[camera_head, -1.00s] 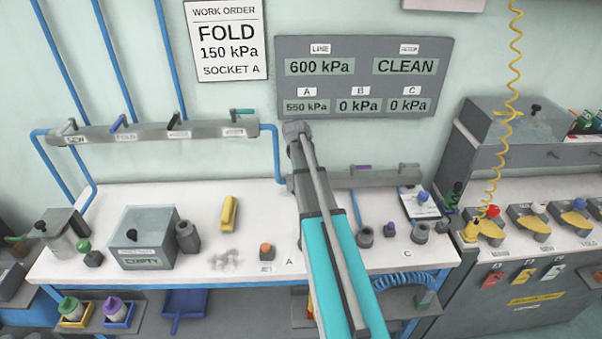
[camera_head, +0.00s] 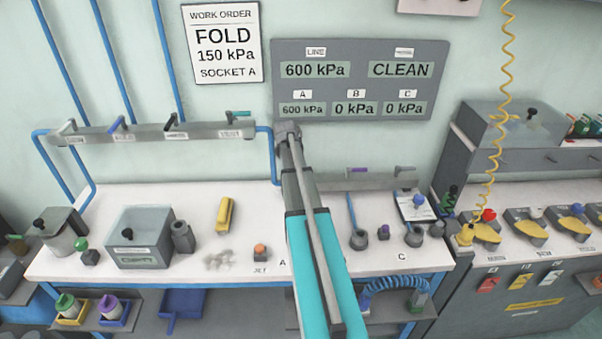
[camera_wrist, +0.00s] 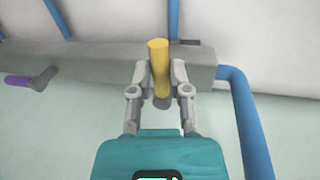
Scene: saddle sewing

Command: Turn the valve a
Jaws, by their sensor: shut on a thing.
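A yellow valve handle (camera_wrist: 158,60) stands out from the grey manifold in the wrist view. My gripper (camera_wrist: 158,80) is shut on this handle, one finger on each side. In the head view my arm hides the handle and the gripper. The right-hand manifold (camera_head: 345,182) shows to the right of my arm there. The A readout (camera_head: 302,108) on the wall panel shows 600 kPa. The B and C readouts show 0 kPa. The LINE readout (camera_head: 315,70) shows 600 kPa.
A purple handle (camera_wrist: 30,79) sits beside the held one on the same manifold. A blue pipe (camera_wrist: 245,125) runs close on the other side. The work order (camera_head: 226,44) reads FOLD, 150 kPa, socket A. The white bench (camera_head: 300,262) holds several small items below my arm.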

